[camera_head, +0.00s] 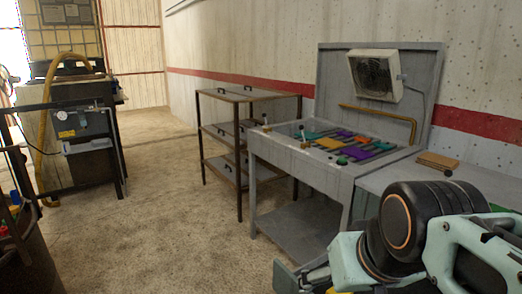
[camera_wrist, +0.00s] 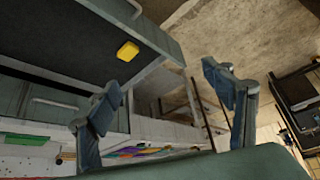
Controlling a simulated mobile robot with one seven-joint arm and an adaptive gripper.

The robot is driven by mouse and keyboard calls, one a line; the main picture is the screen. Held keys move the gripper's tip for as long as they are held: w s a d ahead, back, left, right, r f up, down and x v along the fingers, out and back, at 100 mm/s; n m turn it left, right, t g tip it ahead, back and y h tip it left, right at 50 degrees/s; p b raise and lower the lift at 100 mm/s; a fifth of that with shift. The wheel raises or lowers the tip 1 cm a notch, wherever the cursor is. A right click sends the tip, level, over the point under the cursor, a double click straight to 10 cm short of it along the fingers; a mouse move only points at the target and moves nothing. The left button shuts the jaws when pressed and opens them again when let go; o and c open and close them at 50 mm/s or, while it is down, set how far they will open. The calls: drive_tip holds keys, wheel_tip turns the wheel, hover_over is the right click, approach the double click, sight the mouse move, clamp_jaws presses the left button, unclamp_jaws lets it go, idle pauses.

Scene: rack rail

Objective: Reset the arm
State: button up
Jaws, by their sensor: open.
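My arm fills the lower right of the head view, with black and pale green links. Part of my gripper (camera_head: 318,279) shows at the bottom edge there, in front of the grey workbench; its fingertips cannot be made out in that view. In the wrist view my gripper (camera_wrist: 165,90) shows two dark blue-grey fingers spread wide apart. Nothing is between the fingers; the space behind them holds the bench, the rack and the floor in the distance.
A grey workbench (camera_head: 283,153) with coloured pieces and a fan on its backboard stands near my arm. A brown-framed rack (camera_head: 239,97) stands left of it. A yellow item (camera_wrist: 127,51) lies on a dark surface in the wrist view. Open floor (camera_head: 150,220) lies left.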

drive_tip(key=s+f, duration=0.3)
wheel_tip(320, 180, up, 25)
drive_tip(key=p, duration=2.5)
drive_tip(key=shift+s+d+m+g, duration=0.15)
drive_tip(key=shift+d+m+g, duration=0.15)
drive_tip(key=shift+d, duration=0.05)
